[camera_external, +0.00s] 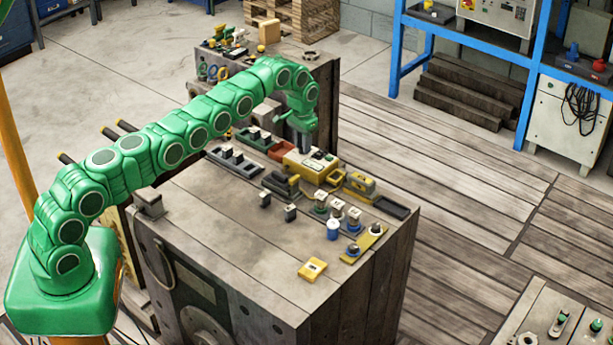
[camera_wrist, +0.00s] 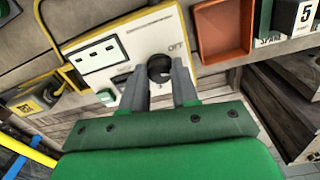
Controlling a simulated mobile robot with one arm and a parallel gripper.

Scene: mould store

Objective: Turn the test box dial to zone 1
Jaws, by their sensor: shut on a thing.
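The test box (camera_external: 305,172) is yellow with a pale top panel and stands near the right edge of the wooden block. In the wrist view its pale panel (camera_wrist: 120,38) carries printed marks, including OFF, and a framed window. The dark round dial (camera_wrist: 159,67) sits between my fingertips, partly hidden by them. My gripper (camera_wrist: 160,76) points down at the panel and is shut on the dial. In the external view my gripper (camera_external: 305,147) is over the box. The dial's pointer and zone numbers cannot be read.
An orange-red tray (camera_wrist: 223,30) lies beside the box. Dark trays with blocks (camera_external: 235,160), several small bottles and blocks, a blue-bodied bottle (camera_external: 333,230) and a yellow block (camera_external: 312,269) share the worktop. The worktop's front left is clear.

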